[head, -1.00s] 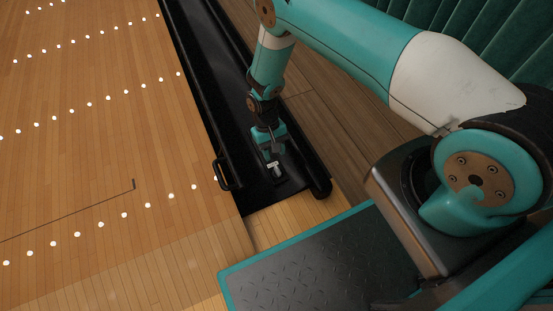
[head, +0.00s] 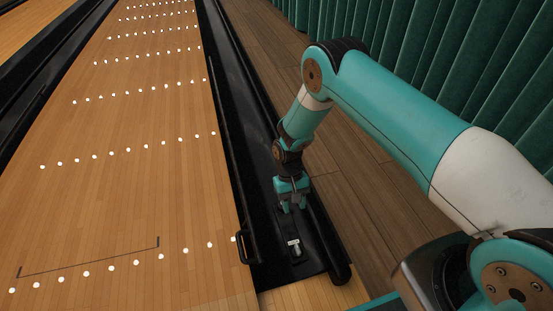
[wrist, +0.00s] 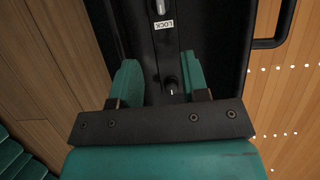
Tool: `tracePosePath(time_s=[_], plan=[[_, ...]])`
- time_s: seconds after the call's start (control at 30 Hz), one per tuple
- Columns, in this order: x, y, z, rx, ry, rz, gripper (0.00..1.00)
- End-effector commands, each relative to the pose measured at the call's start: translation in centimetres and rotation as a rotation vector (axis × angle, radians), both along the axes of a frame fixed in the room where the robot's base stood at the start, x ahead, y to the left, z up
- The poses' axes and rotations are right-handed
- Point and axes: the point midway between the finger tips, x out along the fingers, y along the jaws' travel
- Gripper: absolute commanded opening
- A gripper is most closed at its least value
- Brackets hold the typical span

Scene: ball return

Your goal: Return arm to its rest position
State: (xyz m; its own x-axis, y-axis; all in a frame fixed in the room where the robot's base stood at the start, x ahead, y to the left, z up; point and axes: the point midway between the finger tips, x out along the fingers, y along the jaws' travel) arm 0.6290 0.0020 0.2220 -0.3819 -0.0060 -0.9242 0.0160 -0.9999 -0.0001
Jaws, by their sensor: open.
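My gripper (head: 291,207) points down over the black gutter (head: 240,95) beside the lane in the head view. Its two teal fingers are apart with nothing between them. In the wrist view my gripper (wrist: 160,82) is also open and empty above the gutter's dark floor. A small latch with a white label (head: 294,243) sits on the gutter floor just in front of the gripper, apart from it.
A black handle (head: 242,247) stands at the gutter's lane-side edge. The wooden lane (head: 130,190) with rows of white dots lies clear to the left. A wooden floor strip (head: 345,190) and a green pleated curtain (head: 430,70) are on the right.

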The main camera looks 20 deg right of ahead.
Motion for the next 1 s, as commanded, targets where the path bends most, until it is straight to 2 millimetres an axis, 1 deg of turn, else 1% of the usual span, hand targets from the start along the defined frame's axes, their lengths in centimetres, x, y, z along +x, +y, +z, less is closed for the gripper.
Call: tracePosePath(time_s=[0.17,0.27,0.37,0.4,0.47,0.5,0.57,0.6,0.63,0.8,0.87,0.9,0.97,1.0], plan=[[0.1,0.1,0.3,0.002,-0.002,0.001,0.41],[0.5,0.4,2.0,0.014,-0.015,0.009,0.41],[1.2,1.0,5.6,0.04,-0.039,0.029,0.41],[1.4,1.4,7.5,0.055,-0.051,0.04,0.41],[1.6,1.9,10.5,0.077,-0.072,0.057,0.41],[1.6,2.2,12.5,0.093,-0.086,0.07,0.41],[1.5,2.6,15.4,0.115,-0.104,0.089,0.41],[1.3,2.9,17.3,0.13,-0.118,0.104,0.41],[1.1,3.1,18.7,0.142,-0.129,0.113,0.41],[-0.7,4.0,26.4,0.203,-0.185,0.173,0.41],[-1.6,4.3,28.9,0.225,-0.205,0.194,0.41],[-2.3,4.4,30.6,0.237,-0.219,0.207,0.41],[-3.5,4.6,32.9,0.259,-0.24,0.231,0.41],[-4.3,4.7,34.4,0.272,-0.254,0.245,0.41]])
